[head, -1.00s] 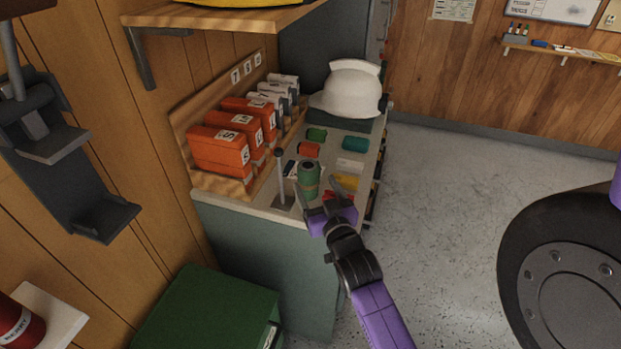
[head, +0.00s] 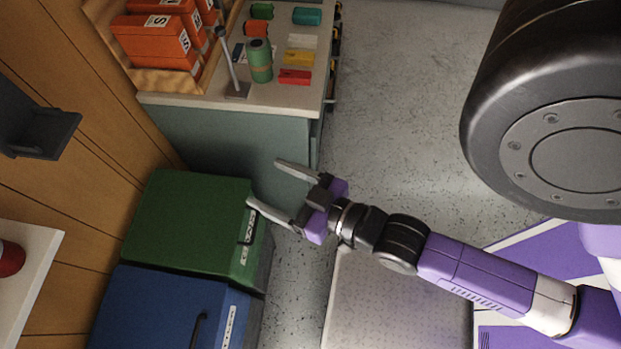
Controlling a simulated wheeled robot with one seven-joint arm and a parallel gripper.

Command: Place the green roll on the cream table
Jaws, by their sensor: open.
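The green roll (head: 260,61) stands upright on the pale top of a grey-green cabinet (head: 180,101), close to a thin grey post on a small base. It has a brownish band around it. My gripper (head: 264,183) is open and empty. It is in front of the cabinet and apart from the roll, its fingers pointing left toward the green box.
Small coloured blocks, including a red one (head: 295,77) and a teal one (head: 307,16), lie nearby. A green box (head: 185,220) and a blue box (head: 165,310) stand below. Floor to the right is clear.

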